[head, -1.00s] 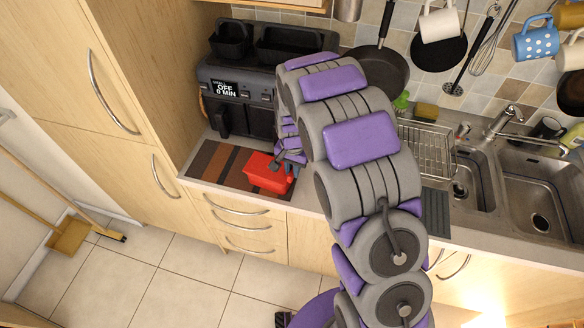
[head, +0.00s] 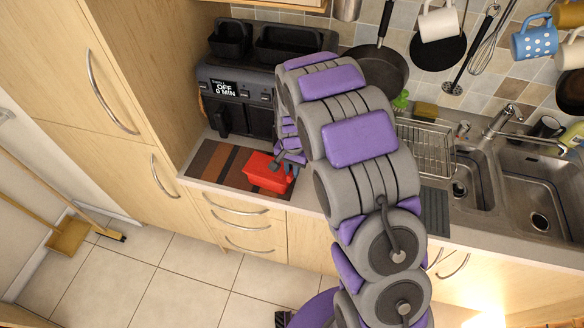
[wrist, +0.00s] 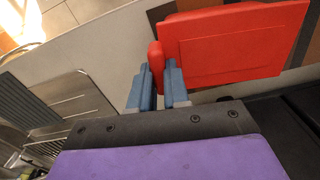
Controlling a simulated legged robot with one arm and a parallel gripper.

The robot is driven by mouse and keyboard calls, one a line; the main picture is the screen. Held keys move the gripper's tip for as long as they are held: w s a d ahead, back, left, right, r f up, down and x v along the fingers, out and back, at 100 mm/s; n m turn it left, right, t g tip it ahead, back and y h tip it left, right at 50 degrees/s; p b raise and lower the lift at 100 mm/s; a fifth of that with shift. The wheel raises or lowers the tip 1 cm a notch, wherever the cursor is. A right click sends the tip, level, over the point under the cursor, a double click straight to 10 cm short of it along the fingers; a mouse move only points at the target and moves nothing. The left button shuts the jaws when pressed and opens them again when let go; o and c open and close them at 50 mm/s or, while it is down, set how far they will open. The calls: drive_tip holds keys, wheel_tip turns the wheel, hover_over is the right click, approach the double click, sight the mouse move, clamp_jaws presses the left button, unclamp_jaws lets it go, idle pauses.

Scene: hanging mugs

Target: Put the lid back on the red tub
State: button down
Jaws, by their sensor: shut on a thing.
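In the head view a red tub (head: 264,174) stands on the striped mat near the counter's front edge. My gripper (head: 289,171) is at its right side, partly hidden by my own arm. In the wrist view my gripper's blue-grey fingers (wrist: 158,78) are shut on a small red tab at the edge of a flat red panel, which looks like the lid (wrist: 232,42). I cannot tell in either view whether the lid rests on the tub or is held just above it.
A black appliance (head: 240,103) with a display stands behind the mat (head: 216,164). A dish rack (head: 426,148) and a steel sink (head: 540,190) lie to the right. Mugs and pans hang on the tiled wall. My arm covers the counter's middle.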

drive_tip(key=shift+f, duration=0.1)
drive_tip(key=c, duration=0.7)
unclamp_jaws()
wheel_tip(320, 180, up, 17)
drive_tip(key=shift+p, duration=0.4)
drive_tip(key=s+d+r+n+b, duration=0.1)
drive_tip(key=s+d+r+b, duration=0.15)
drive_tip(key=s, duration=0.55)
drive_tip(key=s+d+r+n+b, duration=0.1)
drive_tip(key=s+d, duration=0.3)
drive_tip(key=s, duration=0.4)
drive_tip(key=s+d+f+n+g+b, duration=0.1)
drive_tip(key=s+f, duration=0.1)
drive_tip(key=s, duration=0.8)
drive_tip(key=s+d+f+n+b, duration=0.1)
drive_tip(key=s+f+n+b, duration=0.1)
drive_tip(key=s, duration=0.8)
drive_tip(key=shift+s+d+n+g, duration=0.2)
drive_tip(key=shift+d+n+g, duration=0.1)
drive_tip(key=shift+g, duration=0.1)
